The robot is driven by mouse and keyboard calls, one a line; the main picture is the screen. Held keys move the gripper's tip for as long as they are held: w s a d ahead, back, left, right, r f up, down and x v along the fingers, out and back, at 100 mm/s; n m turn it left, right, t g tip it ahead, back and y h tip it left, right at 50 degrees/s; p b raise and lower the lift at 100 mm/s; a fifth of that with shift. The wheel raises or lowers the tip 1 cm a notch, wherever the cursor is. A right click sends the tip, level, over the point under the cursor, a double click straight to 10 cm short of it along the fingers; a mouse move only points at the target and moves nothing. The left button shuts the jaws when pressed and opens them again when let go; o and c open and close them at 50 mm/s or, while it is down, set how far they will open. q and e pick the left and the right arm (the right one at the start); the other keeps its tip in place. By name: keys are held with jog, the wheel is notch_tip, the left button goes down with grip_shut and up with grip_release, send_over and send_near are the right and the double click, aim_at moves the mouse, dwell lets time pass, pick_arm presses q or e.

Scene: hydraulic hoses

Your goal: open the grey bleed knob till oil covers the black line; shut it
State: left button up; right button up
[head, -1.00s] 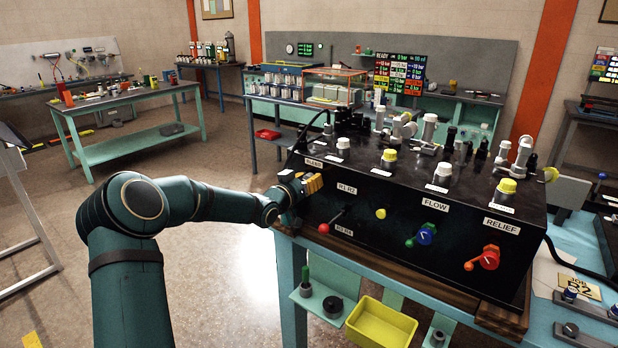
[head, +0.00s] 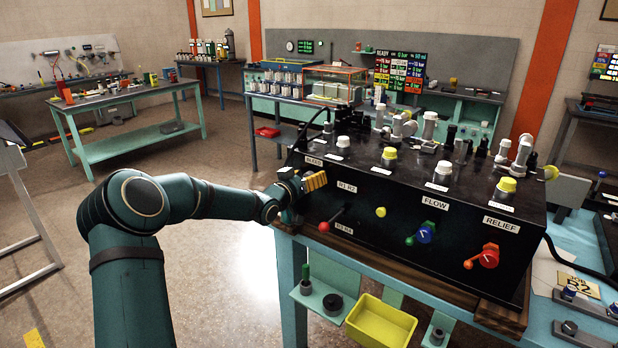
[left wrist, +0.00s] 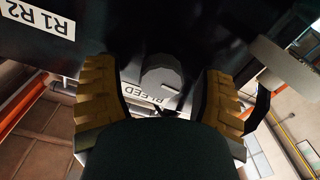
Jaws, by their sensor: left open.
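The grey bleed knob (left wrist: 162,72) shows in the left wrist view, on the dark panel beside the BLEED label (left wrist: 168,97). My left gripper (head: 316,181) is at the left end of the black box's front, just below the BLEED label in the head view. Its yellow-padded fingers are open, one on each side of the knob in the left wrist view (left wrist: 162,90), with gaps visible between knob and pads. In the head view the gripper hides the knob. I cannot make out the oil or the black line. My right gripper is not in view.
The black box (head: 370,255) carries a red-knobbed lever (head: 324,227), a blue FLOW knob (head: 425,233) and a red RELIEF knob (head: 488,257) to the right. A yellow bin (head: 381,323) sits below. The floor left of the bench is open.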

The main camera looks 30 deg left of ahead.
pick_arm(q)
jog(key=shift+s, duration=0.1)
jog(key=s, duration=1.1)
jog(key=shift+s+a, duration=0.4)
jog(key=shift+a, duration=0.05)
jog(key=shift+m, duration=0.5)
jog(key=w+b, duration=0.1)
jog(key=w, duration=0.3)
jog(key=w+b, duration=0.1)
jog(key=w, duration=0.2)
jog(key=w+d+b, duration=0.1)
jog(key=w+b, duration=0.1)
jog(key=w, duration=0.2)
jog(key=shift+w+f, duration=0.1)
jog(key=shift+w, duration=0.2)
